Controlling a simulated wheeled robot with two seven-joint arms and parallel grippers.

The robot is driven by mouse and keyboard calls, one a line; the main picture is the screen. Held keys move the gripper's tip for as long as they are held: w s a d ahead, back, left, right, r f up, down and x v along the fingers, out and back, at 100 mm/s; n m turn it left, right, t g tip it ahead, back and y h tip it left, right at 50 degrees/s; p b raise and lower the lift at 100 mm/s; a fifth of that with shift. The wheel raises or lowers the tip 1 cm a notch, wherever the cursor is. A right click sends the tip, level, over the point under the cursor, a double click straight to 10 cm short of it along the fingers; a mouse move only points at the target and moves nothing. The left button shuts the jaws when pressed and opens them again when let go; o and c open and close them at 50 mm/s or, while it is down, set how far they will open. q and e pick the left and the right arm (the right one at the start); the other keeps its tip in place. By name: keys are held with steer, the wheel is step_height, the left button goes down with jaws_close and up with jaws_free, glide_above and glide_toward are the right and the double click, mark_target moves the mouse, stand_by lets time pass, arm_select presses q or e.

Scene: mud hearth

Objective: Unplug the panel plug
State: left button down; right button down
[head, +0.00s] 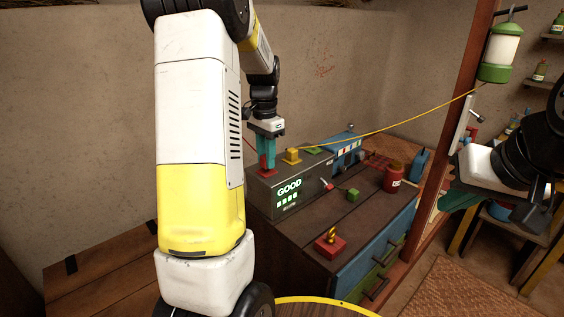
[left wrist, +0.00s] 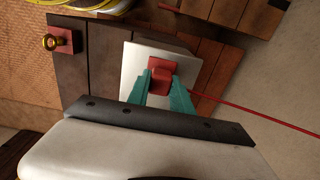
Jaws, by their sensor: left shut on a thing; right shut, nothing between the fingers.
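My left gripper (head: 267,155) points down over the left end of the grey box with the lit GOOD display (head: 289,190). Its teal fingers are shut on a red plug (head: 266,171). The left wrist view shows the red plug (left wrist: 160,75) between the teal fingers (left wrist: 162,90), above a pale square surface (left wrist: 132,62). A thin red cable (left wrist: 250,111) runs from the plug to the right. I cannot tell whether the plug is seated or lifted. My right gripper (head: 454,198) is shut and empty at the right, away from the box.
A yellow plug (head: 292,157) stands beside the red one; its yellow cable (head: 400,127) rises to a green lantern (head: 499,52). The bench (head: 300,232) also holds a red jar (head: 393,177), a green block (head: 352,195) and a red block with a brass knob (head: 330,246). A wooden post (head: 462,110) stands at right.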

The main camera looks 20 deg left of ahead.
arm_select(q)
steer(key=shift+r, duration=2.2)
